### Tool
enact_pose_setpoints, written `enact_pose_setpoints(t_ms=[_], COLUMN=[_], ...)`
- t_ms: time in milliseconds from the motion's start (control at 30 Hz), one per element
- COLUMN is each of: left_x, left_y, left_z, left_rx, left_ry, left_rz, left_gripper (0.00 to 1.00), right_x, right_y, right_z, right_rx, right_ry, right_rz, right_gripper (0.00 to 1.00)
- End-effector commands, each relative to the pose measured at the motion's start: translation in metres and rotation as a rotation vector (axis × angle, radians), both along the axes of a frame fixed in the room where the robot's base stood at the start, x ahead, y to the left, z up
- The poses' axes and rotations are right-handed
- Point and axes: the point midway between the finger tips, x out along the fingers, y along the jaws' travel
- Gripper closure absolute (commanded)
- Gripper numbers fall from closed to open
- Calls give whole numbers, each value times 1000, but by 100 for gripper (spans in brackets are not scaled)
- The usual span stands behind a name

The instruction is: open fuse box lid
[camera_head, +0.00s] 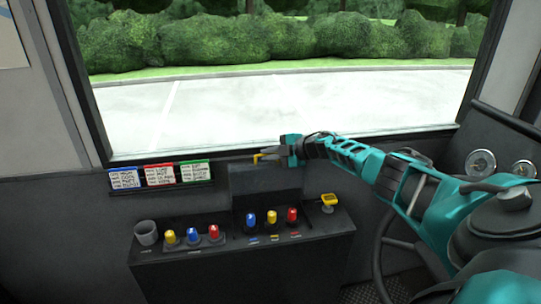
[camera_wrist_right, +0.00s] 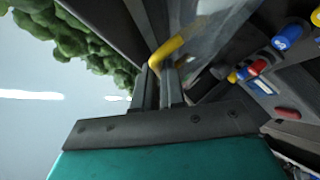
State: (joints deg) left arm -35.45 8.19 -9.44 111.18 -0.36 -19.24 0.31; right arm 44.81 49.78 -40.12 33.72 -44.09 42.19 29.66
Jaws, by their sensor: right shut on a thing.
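The fuse box lid (camera_head: 265,183) is a dark panel standing raised behind the blue, yellow and red fuses (camera_head: 272,218) on the console. Its yellow handle (camera_head: 257,157) is at the top edge, and it also shows in the right wrist view (camera_wrist_right: 166,51). My right gripper (camera_head: 264,154) is shut on the yellow handle, reaching in from the right. In the right wrist view its two fingers (camera_wrist_right: 160,75) close around the handle's lower end. My left gripper is not in view.
The console (camera_head: 190,268) also holds a grey cup (camera_head: 146,232), more colored fuses (camera_head: 193,236) and a yellow device (camera_head: 329,201). Label cards (camera_head: 160,175) hang below the windshield (camera_head: 270,105). A steering wheel (camera_head: 380,250) and gauges (camera_head: 481,162) are at the right.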

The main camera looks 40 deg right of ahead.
Motion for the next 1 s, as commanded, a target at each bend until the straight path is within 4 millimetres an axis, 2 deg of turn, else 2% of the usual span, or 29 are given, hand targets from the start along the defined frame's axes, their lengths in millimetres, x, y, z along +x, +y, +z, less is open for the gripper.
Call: enact_pose_setpoints(t_ms=[433,467,700,1000], left_x=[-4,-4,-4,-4], left_y=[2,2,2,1], left_z=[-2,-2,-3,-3], left_rx=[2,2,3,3], left_ry=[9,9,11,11], left_rz=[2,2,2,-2], left_gripper=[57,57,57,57], right_x=[3,3,3,3], right_y=[-1,-1,-1,-1], right_z=[6,6,5,5], right_rx=[-5,-5,-2,-2], right_ry=[-14,-14,-12,-12], right_rz=[-3,-4,-3,-5], right_gripper=[100,87,64,64])
